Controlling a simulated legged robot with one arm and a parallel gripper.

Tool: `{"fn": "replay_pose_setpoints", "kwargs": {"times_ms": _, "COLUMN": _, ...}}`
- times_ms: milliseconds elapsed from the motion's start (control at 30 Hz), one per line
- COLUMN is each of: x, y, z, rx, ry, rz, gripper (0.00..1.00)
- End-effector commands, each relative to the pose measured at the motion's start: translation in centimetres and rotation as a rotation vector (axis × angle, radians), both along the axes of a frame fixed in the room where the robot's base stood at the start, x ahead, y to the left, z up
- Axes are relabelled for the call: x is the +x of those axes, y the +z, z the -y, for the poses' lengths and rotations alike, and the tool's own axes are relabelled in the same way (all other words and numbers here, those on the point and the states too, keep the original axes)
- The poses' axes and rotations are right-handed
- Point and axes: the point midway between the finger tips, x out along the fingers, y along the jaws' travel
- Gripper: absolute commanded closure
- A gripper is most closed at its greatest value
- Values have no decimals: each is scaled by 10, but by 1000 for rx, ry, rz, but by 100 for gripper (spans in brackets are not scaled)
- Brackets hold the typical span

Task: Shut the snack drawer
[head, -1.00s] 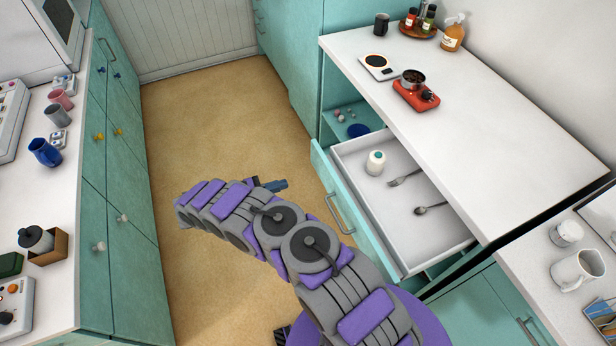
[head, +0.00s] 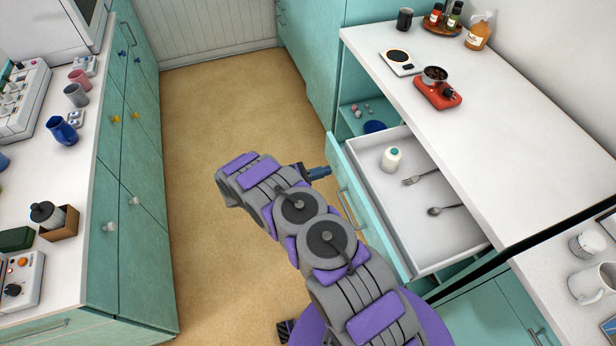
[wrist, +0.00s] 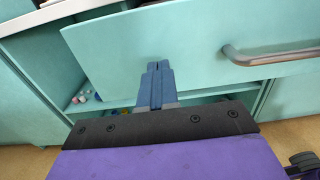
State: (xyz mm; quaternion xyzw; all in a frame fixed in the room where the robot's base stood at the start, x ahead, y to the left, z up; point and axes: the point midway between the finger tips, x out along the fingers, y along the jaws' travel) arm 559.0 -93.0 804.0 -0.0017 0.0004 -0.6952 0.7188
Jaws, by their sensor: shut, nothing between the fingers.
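The snack drawer (head: 465,214) stands pulled out from under the white counter on the right. A white bottle with a teal cap (head: 392,159), a fork (head: 421,177) and a spoon (head: 446,210) lie or stand inside it. Its teal front also shows in the wrist view (wrist: 170,50), with a metal bar handle (wrist: 272,56) to the right. My gripper (head: 325,172) is shut and empty, its fingertips in front of the drawer front near its far end. In the wrist view the blue fingers (wrist: 157,66) point at the front, left of the handle; I cannot tell whether they touch it.
An open shelf with a blue bowl (head: 374,127) and small items lies beyond the drawer. Open floor (head: 225,110) lies between this side and the left cabinets.

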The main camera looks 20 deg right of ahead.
Motion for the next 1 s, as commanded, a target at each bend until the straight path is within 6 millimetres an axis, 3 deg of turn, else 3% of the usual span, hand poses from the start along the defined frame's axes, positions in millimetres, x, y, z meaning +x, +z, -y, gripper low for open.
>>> {"fn": "replay_pose_setpoints", "kwargs": {"times_ms": 200, "x": 1, "y": 0, "z": 18, "rx": 1, "ry": -1, "rz": 3, "gripper": 100}}
{"fn": "replay_pose_setpoints", "kwargs": {"times_ms": 733, "x": 1, "y": 0, "z": 23, "rx": 1, "ry": 0, "rz": 2, "gripper": 100}}
{"fn": "replay_pose_setpoints", "kwargs": {"times_ms": 867, "x": 1, "y": 0, "z": 36, "rx": 1, "ry": -2, "rz": 0, "gripper": 100}}
{"fn": "replay_pose_setpoints", "kwargs": {"times_ms": 1000, "x": 1, "y": 0, "z": 61, "rx": 1, "ry": -4, "rz": 0, "gripper": 100}}
